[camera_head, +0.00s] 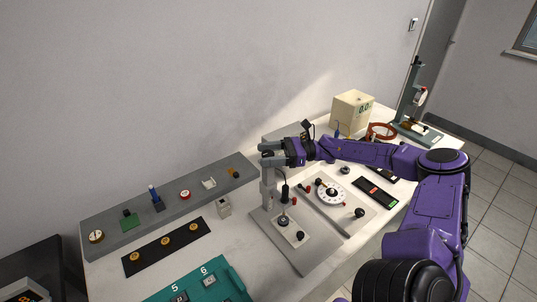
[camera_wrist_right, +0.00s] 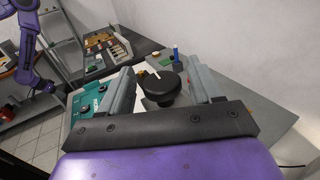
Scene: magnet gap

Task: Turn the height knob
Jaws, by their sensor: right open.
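A black round knob (camera_wrist_right: 162,89) with a white pointer mark shows in the right wrist view and looks like the height knob. My right gripper (camera_wrist_right: 161,78) is open, with one finger on each side of the knob. I cannot tell whether either finger touches it. In the head view my right gripper (camera_head: 268,154) is at the top of the grey post (camera_head: 268,188) of a stand, and hides the knob there. The stand's grey base plate (camera_head: 304,262) lies on the table.
Beside the stand is a panel with a white dial (camera_head: 330,192). A grey shelf (camera_head: 170,207) with small parts runs along the wall. A teal panel (camera_head: 222,272) lies in front.

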